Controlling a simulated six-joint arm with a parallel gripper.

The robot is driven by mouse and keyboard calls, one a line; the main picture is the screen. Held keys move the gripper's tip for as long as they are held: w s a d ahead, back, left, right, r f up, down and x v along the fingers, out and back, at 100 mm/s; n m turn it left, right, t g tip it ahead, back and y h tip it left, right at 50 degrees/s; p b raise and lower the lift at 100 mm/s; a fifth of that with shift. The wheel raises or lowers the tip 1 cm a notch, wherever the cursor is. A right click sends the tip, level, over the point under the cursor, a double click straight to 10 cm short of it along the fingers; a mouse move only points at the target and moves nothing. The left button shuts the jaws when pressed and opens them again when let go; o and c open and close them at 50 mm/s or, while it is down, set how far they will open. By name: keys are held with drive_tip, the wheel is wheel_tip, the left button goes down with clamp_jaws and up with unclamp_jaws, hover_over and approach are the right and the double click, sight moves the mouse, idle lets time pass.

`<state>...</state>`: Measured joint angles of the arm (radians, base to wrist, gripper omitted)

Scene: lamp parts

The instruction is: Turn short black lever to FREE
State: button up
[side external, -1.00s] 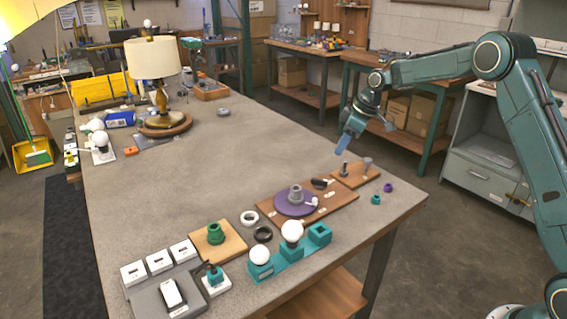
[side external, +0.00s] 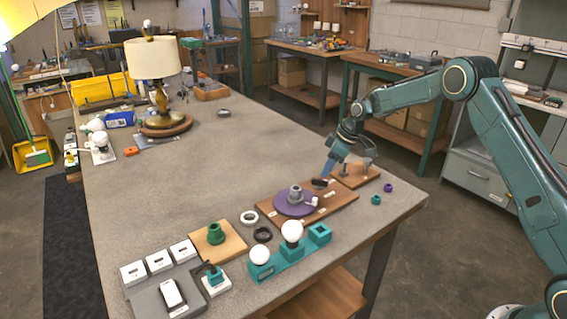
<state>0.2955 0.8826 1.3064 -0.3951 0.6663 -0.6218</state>
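The short black lever (side external: 318,183) sits on a brown wooden board (side external: 333,201), just behind and right of a purple disc (side external: 280,207). The disc bears a grey stepped socket (side external: 295,194) with a small white knob (side external: 315,201) at its right. My gripper (side external: 325,176) points down at the black lever from above right, with its tip at or very near the lever. The fingers are too small to tell open from shut, and contact cannot be told. Small pale labels on the board are unreadable here.
A smaller board (side external: 362,178) with upright pegs stands right behind my gripper. Purple (side external: 388,188) and teal (side external: 376,200) small parts lie at the right edge. A teal bulb holder (side external: 290,252) and two rings lie in front. The table's middle is clear.

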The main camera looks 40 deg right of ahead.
sight(320, 179)
drive_tip(key=shift+x, duration=2.45)
clamp_jaws()
